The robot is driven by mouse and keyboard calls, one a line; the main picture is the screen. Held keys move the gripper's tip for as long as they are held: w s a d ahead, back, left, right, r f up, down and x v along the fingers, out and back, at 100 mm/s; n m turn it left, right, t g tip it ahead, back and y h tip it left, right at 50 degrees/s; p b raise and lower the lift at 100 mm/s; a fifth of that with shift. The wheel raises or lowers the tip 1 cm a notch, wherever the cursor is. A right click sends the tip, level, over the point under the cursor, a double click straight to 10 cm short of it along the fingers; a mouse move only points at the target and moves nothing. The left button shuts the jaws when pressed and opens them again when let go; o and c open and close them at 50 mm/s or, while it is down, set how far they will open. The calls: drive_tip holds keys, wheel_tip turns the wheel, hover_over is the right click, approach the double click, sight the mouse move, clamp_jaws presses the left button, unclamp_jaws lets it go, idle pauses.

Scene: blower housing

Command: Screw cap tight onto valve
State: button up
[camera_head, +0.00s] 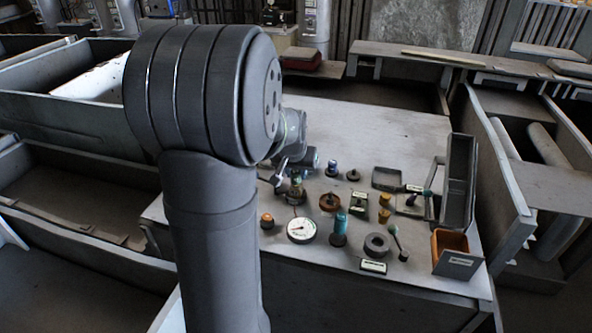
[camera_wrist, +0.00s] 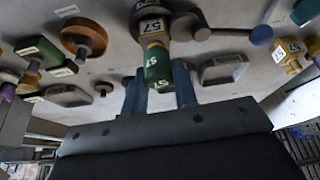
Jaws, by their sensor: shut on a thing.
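In the wrist view a green cap (camera_wrist: 157,66) with white markings sits between the two blue-grey fingers of my gripper (camera_wrist: 159,82), which is shut on it. I cannot tell how far the cap is seated. In the head view the valve (camera_head: 297,189) stands at the left of the bench group, with my gripper (camera_head: 283,172) beside it. My arm hides part of that area.
On the grey bench (camera_head: 390,120) stand a dial gauge (camera_head: 301,230), a teal bottle-like part (camera_head: 339,226), a dark ring (camera_head: 376,245), a reddish-brown wheel (camera_head: 329,202) and yellow pieces (camera_head: 384,208). An orange bin (camera_head: 450,242) is at the right. The bench's far part is clear.

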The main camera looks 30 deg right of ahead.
drive_tip(key=shift+f, duration=0.5)
drive_tip(key=shift+m+g+h, duration=0.5)
drive_tip(key=shift+m+g, duration=0.1)
drive_tip(key=shift+m, duration=1.4)
drive_tip(key=m+g, duration=0.1)
drive_tip(key=m, duration=0.1)
drive_tip(key=shift+m, duration=0.3)
drive_tip(key=shift+m+g, duration=0.3)
drive_tip(key=shift+m, duration=0.4)
drive_tip(key=m+g, duration=0.1)
drive_tip(key=m, duration=0.2)
drive_tip(key=shift+w, duration=0.1)
drive_tip(key=shift+m, duration=0.5)
